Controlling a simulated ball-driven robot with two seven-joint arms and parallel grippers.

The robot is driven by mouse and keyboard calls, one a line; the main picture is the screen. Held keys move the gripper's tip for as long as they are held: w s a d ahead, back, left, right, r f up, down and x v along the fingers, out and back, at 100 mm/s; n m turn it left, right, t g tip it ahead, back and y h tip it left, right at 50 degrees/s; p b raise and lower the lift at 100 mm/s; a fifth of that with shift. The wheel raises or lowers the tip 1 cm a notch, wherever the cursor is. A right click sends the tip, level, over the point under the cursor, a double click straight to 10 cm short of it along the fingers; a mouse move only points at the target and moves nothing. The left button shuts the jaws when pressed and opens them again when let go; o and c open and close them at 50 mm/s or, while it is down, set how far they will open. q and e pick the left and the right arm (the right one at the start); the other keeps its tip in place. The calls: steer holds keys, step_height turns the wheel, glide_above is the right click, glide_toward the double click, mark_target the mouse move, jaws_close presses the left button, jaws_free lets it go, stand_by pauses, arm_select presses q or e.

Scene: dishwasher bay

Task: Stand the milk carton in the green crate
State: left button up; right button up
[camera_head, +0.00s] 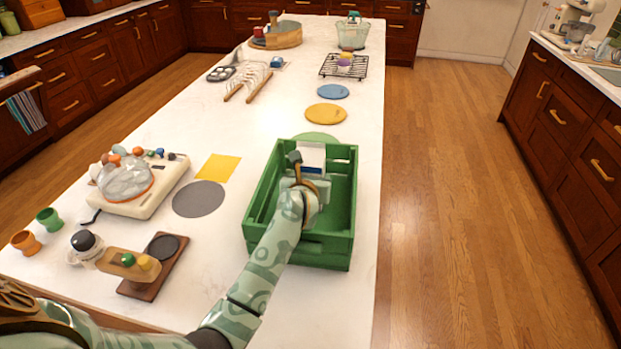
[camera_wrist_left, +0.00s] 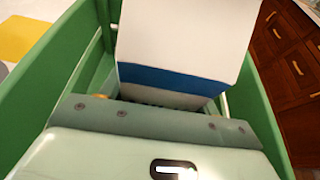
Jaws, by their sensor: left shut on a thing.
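The green crate (camera_head: 345,230) stands near the right edge of the white counter, with slatted walls and an open top. The milk carton (camera_head: 312,154), white with a blue band, is at the crate's far part, within its walls as seen from above. My left gripper (camera_head: 306,182) reaches over the crate and is shut on the carton. In the left wrist view the carton (camera_wrist_left: 185,45) rises beyond my gripper (camera_wrist_left: 155,118), between the crate's green walls (camera_wrist_left: 55,75). The carton's lower end is hidden, so I cannot tell whether it touches the crate floor. My right gripper is not in view.
A yellow square mat (camera_head: 219,167) and a grey disc (camera_head: 199,198) lie left of the crate. A white appliance with a clear dome (camera_head: 135,185) stands further left. A green disc (camera_head: 318,138) lies just behind the crate. The wooden floor is open to the right.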

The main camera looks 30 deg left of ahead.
arm_select(q)
steer(key=o, duration=1.6)
steer(key=shift+f, duration=0.1)
steer(key=shift+s+r, duration=0.15)
steer(key=shift+r, duration=0.05)
steer(key=p+v, duration=0.2)
steer(key=v, duration=0.9)
steer(key=shift+s+d+r, duration=0.15)
steer(key=shift+s, duration=0.2)
